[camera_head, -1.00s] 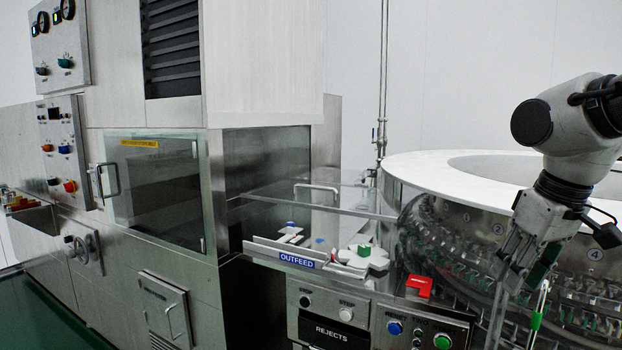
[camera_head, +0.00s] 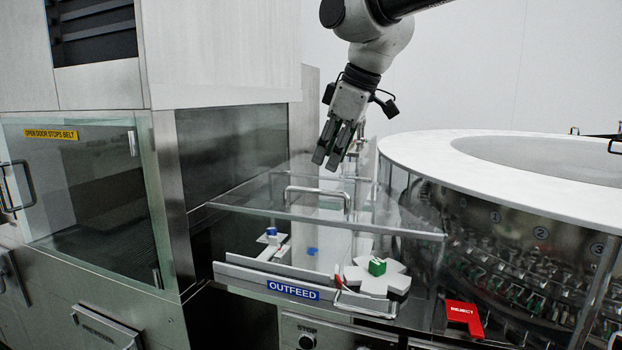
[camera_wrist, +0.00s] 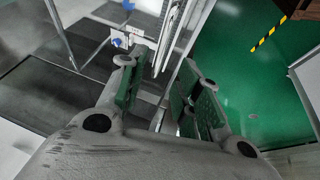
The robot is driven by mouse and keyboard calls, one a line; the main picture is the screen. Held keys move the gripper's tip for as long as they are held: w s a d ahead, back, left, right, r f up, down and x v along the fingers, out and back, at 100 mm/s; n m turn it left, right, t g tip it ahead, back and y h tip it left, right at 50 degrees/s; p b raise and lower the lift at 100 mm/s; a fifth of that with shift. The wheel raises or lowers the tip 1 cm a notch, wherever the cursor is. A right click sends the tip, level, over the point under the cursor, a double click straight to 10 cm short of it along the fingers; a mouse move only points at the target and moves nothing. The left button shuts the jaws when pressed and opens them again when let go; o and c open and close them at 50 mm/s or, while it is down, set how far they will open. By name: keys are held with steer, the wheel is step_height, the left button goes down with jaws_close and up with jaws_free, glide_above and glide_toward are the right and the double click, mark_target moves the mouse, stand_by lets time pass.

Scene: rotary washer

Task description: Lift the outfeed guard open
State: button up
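The outfeed guard (camera_head: 245,202) is a clear flat panel lying level over the outfeed area, apparently closed. Its metal bar handle (camera_head: 312,190) stands up from the top. My gripper (camera_head: 333,158) hangs above the guard, pointing down, and appears just above and beyond the handle's right part in the head view. A gap shows between the fingers in the wrist view (camera_wrist: 160,95), with nothing held. I cannot tell its exact distance from the handle. The blue OUTFEED label (camera_head: 293,290) is on the rail below the guard's front edge.
A white star wheel (camera_head: 375,280) with a green block sits under the guard. The round washer drum (camera_head: 450,150) with its white rim stands close on the right. A red REJECT sign (camera_head: 464,316) is at front right. A glass-doored cabinet (camera_head: 80,190) stands left.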

mark_target(320, 191)
steer(key=x, duration=0.7)
steer(key=shift+f, duration=0.4)
jaws_close()
